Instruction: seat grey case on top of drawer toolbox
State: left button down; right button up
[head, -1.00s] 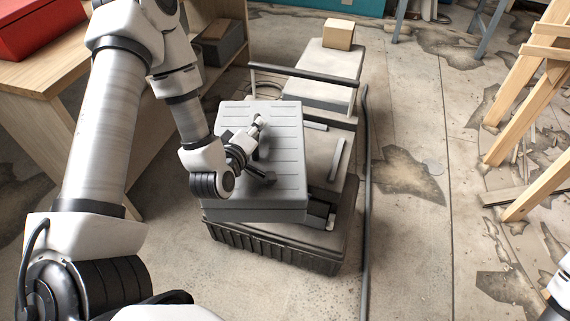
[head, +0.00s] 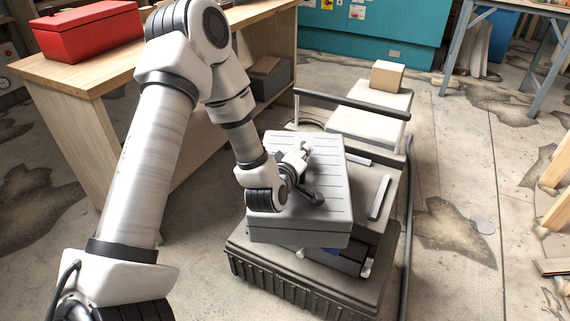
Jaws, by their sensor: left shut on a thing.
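The grey case (head: 298,232), a flat light-grey box with a grooved lid, is in the middle of the head view. My left gripper (head: 305,178) is shut on it at the top; the fingers partly hide its handle. The case is over the drawer toolbox (head: 366,222), which has pale bars on top and a dark and blue front just below the case. The case covers much of the toolbox's near left part. I cannot tell whether the two touch. My right gripper is out of view.
The toolbox stands on a larger black ribbed box (head: 300,290). Behind are a dark rail (head: 350,102), pale boxes and a small cardboard box (head: 387,76). A wooden bench (head: 110,70) with a red toolbox (head: 90,30) is at left. Floor at right is mostly clear.

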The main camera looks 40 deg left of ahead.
aim_at(317, 158)
pick_arm(q)
jog(key=w, duration=0.3)
jog(key=w+d, duration=0.1)
jog(key=w, duration=0.1)
jog(key=shift+w+f, duration=0.2)
jog(key=shift+w, duration=0.1)
notch_tip(317, 158, down, 4)
jog(key=shift+r+b, duration=0.2)
jog(key=shift+b, duration=0.45)
jog(key=c, duration=1.5)
grip_release()
jog(key=shift+f, duration=0.2)
jog(key=o, duration=0.4)
jog(key=shift+r, duration=0.1)
